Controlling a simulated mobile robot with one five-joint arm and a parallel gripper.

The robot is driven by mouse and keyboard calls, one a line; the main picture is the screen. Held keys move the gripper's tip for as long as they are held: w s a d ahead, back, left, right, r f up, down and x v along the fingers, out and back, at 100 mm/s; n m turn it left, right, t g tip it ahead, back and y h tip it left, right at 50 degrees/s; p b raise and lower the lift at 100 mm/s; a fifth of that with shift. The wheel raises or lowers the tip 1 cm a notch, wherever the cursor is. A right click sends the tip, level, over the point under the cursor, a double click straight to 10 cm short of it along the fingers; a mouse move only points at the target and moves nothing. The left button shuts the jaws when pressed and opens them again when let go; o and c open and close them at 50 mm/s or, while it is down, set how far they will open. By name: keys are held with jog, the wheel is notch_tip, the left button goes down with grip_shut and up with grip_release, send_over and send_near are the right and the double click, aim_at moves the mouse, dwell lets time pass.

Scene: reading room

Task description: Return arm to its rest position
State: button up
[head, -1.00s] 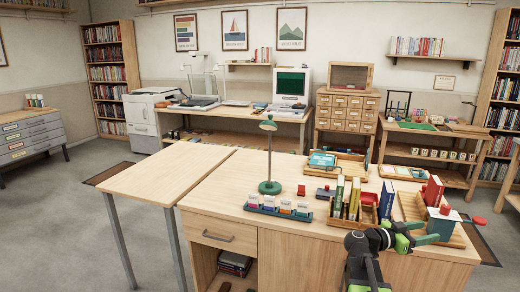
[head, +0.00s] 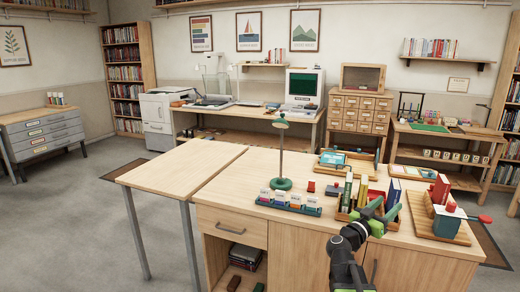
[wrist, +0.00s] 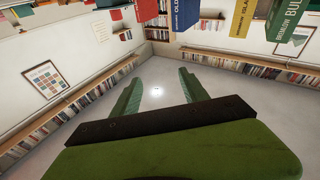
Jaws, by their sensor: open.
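My gripper (head: 383,208) is at the front edge of the wooden desk (head: 220,185) in the head view, in front of the book rack. In the wrist view my gripper (wrist: 158,88) shows two green fingers spread apart with nothing between them. The wrist view appears tilted or upside down, with book spines along its top edge, including a blue book (wrist: 186,12) and a yellow book (wrist: 243,15). My folded arm hides part of the rack and the desk front.
A side table (head: 180,165) adjoins at left. Grey floor (head: 70,215) is clear at left.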

jog(key=w+a+n+t+y, duration=0.4)
jog(key=a+n+y, duration=0.1)
jog(key=a, duration=0.3)
jog(key=w+a+n+t+y, duration=0.4)
jog(key=a+n+y, duration=0.15)
jog(key=a, duration=0.25)
jog(key=a+f+n+g+y, duration=0.3)
jog(key=a+f+n+y, duration=0.1)
jog(key=a+f+y, duration=0.6)
jog(key=s+a+f+g+h, duration=0.1)
jog(key=s+a+f+g, duration=0.1)
jog(key=s+f+g, duration=0.4)
jog(key=s+a+f+g, duration=0.3)
jog(key=s+f, duration=0.1)
jog(key=f, duration=0.4)
jog(key=s+d+f+m+g+h, duration=0.1)
jog(key=s+d+f+m+g, duration=0.2)
jog(key=s, duration=0.4)
jog(key=s+d+f+m+g+h, duration=0.1)
jog(key=s+d+f+g+h, duration=0.1)
jog(key=s+g, duration=0.35)
notch_tip(320, 180, up, 15)
jog(key=s+p, duration=0.2)
jog(key=p, duration=1.3)
jog(key=shift+d+m+t, duration=0.15)
jog(key=shift+m+t, duration=0.2)
jog(key=shift+t, duration=0.1)
